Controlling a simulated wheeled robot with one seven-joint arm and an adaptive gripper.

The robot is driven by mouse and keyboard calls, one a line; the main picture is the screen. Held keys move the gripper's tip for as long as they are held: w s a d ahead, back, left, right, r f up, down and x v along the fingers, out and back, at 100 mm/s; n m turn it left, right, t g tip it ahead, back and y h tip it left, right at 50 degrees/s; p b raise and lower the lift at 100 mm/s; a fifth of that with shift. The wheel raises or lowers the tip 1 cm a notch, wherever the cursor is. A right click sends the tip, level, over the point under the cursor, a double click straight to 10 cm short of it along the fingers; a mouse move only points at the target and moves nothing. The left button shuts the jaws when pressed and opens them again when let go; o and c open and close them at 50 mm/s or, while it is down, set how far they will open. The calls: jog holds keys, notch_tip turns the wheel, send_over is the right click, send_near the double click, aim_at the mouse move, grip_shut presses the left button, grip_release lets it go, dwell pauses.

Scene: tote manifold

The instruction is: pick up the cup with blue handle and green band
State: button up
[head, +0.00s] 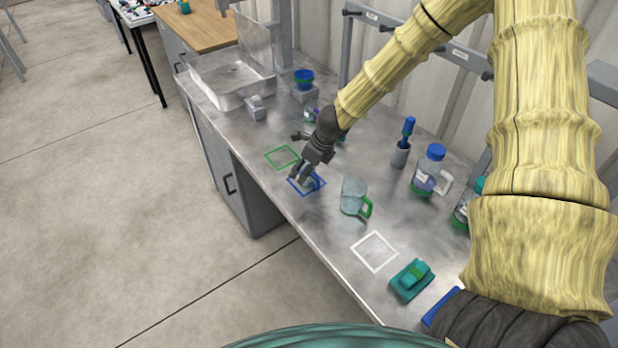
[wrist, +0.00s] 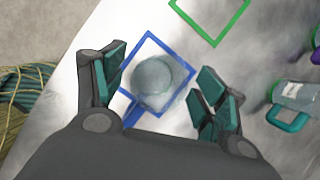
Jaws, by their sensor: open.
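A clear cup (wrist: 152,78) stands inside a blue square outline (wrist: 184,66) in the wrist view, seen from above. Its blue handle (wrist: 135,112) points toward the lower left; I cannot make out a green band. In the head view the cup (head: 307,183) is partly hidden by my gripper (head: 301,160). My gripper (wrist: 160,88) is open, pointing down, with one finger on each side of the cup in the wrist view. I cannot see either finger touching it.
A clear cup with a green handle (head: 353,196) stands to the right on the metal bench. A green square outline (head: 282,157) is empty, as is a white one (head: 374,251). A teal-handled container (wrist: 298,95) is at the right of the wrist view. A bottle (head: 428,172) stands behind.

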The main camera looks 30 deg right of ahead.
jog(key=shift+c, duration=0.3)
jog(key=c, duration=1)
